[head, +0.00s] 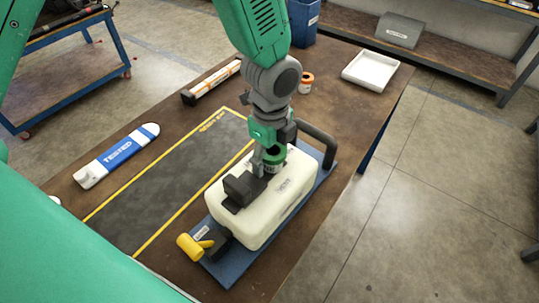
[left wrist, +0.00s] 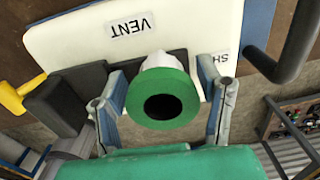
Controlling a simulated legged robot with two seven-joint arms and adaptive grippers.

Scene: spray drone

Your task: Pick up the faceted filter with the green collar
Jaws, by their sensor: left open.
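The filter with the green collar (left wrist: 184,91) stands on the white tank (left wrist: 60,38) in the left wrist view. Its collar is a green ring around a dark opening, and part of its white body shows behind the ring. My right gripper is out of view.
The tank sits on a blue base (head: 235,262) with a yellow-handled valve (head: 190,246), a black block (head: 243,187) and a dark curved pipe (head: 322,140).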

